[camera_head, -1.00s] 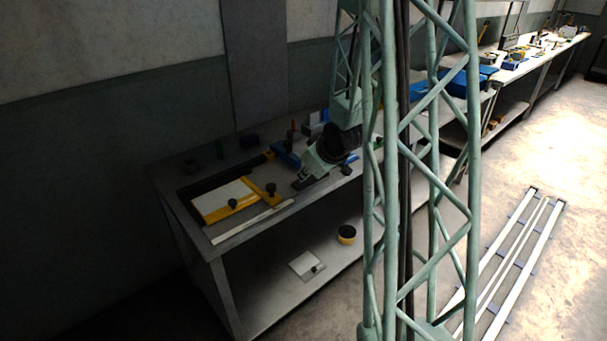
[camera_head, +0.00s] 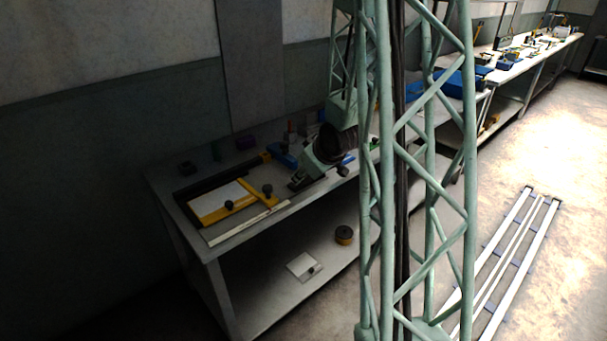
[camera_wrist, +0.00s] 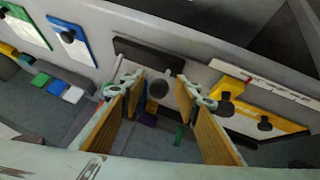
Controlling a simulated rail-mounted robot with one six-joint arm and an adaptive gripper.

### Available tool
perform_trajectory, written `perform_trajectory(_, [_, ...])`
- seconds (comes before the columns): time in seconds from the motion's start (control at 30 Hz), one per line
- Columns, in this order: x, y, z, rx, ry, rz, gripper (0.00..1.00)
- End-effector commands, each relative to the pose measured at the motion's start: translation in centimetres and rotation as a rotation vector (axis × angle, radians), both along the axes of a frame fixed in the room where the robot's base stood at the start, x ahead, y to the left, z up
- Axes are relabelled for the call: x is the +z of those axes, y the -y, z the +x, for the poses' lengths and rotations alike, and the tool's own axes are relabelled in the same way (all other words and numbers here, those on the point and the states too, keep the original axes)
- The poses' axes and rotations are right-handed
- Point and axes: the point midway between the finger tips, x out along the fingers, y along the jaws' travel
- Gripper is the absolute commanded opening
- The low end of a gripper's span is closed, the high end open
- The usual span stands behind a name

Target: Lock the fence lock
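In the head view my gripper (camera_head: 298,183) is low over the bench, right of the fence.
A dark bar (camera_wrist: 147,54) lies just beyond the fingertips. Blue and green framed plates (camera_wrist: 70,36) are at the upper left of the wrist view. A pale strip (camera_head: 247,224) lies along the bench's front edge. A round tin (camera_head: 343,235) and a small plate (camera_head: 303,267) are on the lower shelf.

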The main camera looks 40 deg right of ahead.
Motion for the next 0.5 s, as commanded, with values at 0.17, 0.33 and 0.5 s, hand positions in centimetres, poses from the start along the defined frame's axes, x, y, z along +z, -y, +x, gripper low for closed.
perform_trajectory(0.17, [0.7,-0.1,-0.5,-0.001,0.0,0.0,0.29])
perform_trajectory(0.33, [1.5,-0.4,-1.3,0.0,0.0,-0.001,0.29])
perform_trajectory(0.5, [2.6,-0.7,-2.1,0.001,0.002,-0.001,0.29])
